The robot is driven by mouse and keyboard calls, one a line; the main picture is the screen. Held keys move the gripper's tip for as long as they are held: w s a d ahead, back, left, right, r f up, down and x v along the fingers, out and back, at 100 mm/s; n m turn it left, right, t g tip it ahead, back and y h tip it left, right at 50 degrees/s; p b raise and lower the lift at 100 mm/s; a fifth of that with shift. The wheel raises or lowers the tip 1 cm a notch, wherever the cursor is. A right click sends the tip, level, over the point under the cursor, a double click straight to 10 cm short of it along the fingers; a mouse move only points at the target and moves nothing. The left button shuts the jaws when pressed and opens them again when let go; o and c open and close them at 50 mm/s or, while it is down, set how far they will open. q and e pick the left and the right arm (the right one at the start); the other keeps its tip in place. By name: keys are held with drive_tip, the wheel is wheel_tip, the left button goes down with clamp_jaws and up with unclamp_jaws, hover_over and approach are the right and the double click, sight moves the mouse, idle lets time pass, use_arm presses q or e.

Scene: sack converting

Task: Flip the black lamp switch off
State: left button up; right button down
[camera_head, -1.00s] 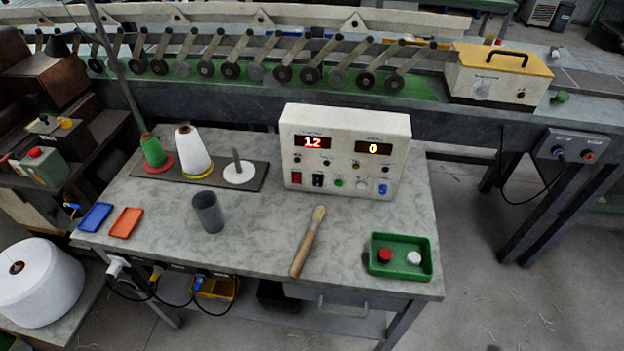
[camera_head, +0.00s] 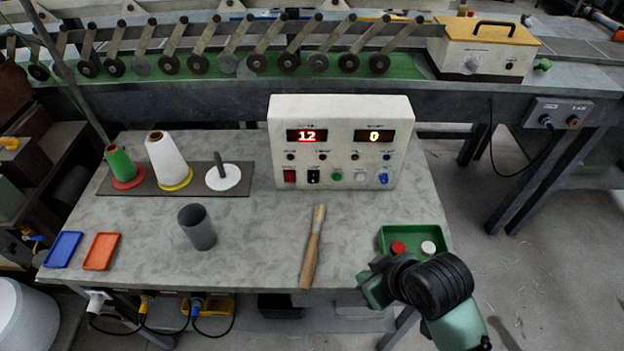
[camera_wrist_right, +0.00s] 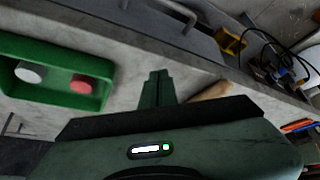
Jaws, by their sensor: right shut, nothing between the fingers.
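The black lamp switch (camera_head: 313,176) is on the lower front row of the cream control box (camera_head: 340,157), just right of a red switch (camera_head: 289,176). It is too small to tell which way it is flipped. My right gripper (camera_head: 368,286) is at the lower right of the head view, by the table's front edge and below the green tray. It is well apart from the box. In the right wrist view its fingers (camera_wrist_right: 155,88) are together and empty. My left gripper is not in view.
A wooden-handled brush (camera_head: 313,250) lies between the box and the front edge. The green tray (camera_head: 386,235) holds a red and a white button. A grey cup (camera_head: 198,228) and thread spools (camera_head: 168,160) stand to the left. The tabletop before the box is mostly clear.

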sight(313, 178)
drive_tip(key=w+a+r+n, duration=0.3)
drive_tip(key=w+r+n, duration=0.1)
drive_tip(key=w, duration=0.3)
drive_tip(key=w+a+r+n+y, duration=0.1)
drive_tip(key=w+a+r+n, duration=0.2)
drive_tip(key=w+r+n, duration=0.2)
drive_tip(key=w+r, duration=0.2)
drive_tip(key=w, duration=0.1)
drive_tip(key=shift+a+r+n, duration=0.25)
drive_tip(key=shift+a+n, duration=0.05)
drive_tip(key=shift+a, duration=0.05)
drive_tip(key=x, duration=1)
drive_tip(key=shift+w+a+r+p, duration=0.1)
drive_tip(key=shift+w+p, duration=0.1)
drive_tip(key=shift+p, duration=0.1)
drive_tip(key=shift+w, duration=1.25)
drive_tip(key=shift+w+f+p, duration=0.25)
drive_tip(key=shift+w+p, duration=0.1)
drive_tip(key=shift+w, duration=0.4)
